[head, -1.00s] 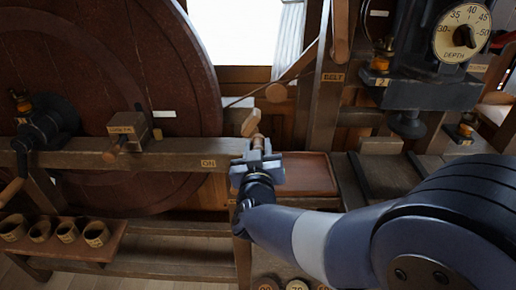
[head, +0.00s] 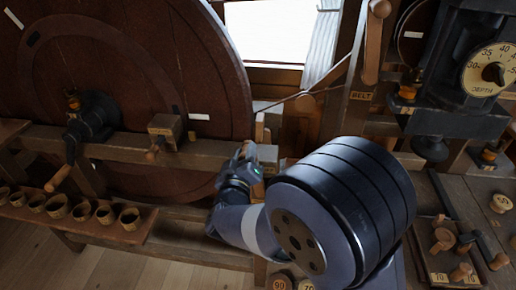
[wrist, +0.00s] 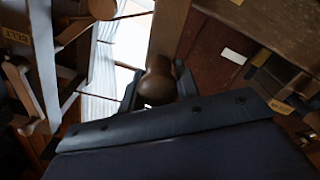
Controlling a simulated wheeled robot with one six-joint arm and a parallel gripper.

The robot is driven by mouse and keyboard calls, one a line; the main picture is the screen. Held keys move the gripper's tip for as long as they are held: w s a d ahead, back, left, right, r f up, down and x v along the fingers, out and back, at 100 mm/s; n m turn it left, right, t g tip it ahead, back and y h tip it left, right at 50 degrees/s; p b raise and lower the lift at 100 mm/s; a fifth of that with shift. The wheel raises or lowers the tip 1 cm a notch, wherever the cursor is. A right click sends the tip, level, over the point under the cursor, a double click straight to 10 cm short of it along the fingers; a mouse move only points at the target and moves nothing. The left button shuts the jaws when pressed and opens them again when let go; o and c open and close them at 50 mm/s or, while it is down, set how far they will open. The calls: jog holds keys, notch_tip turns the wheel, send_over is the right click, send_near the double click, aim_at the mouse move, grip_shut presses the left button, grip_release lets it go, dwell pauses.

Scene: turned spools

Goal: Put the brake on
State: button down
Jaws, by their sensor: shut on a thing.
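The brake handle shows in the wrist view as a dark brown rounded knob (wrist: 157,84) between my gripper's fingers. My gripper (wrist: 158,92) is shut on it, and the dark gripper body hides the lower part. In the head view my gripper (head: 256,153) is at the right end of the wooden rail, beside the large wheel's right edge. The knob is hidden there by the gripper and my arm. The large dark red wheel (head: 215,85) stands behind the rail. The ON plate cannot be seen now in the head view.
A small labelled block (head: 165,130) sits on the rail (head: 125,147) to the left. Several small cups (head: 104,214) stand on a low shelf. A depth dial (head: 490,70) is at the upper right. A bench with loose wooden pieces (head: 443,238) lies right of my arm.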

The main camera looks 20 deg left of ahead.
jog(key=shift+s+a+f, duration=0.15)
jog(key=shift+a, duration=0.3)
jog(key=shift+s+a+f, duration=0.1)
jog(key=shift+a, duration=0.3)
jog(key=shift+f, duration=0.1)
jog(key=c, duration=1)
grip_release()
jog(key=shift+a, duration=0.1)
jog(key=shift+c, duration=0.2)
jog(key=shift+s, duration=0.1)
jog(key=b+v, duration=0.1)
jog(key=v, duration=0.9)
jog(key=shift+s+b, duration=0.3)
jog(key=shift+b, duration=0.05)
jog(key=shift+w, duration=0.15)
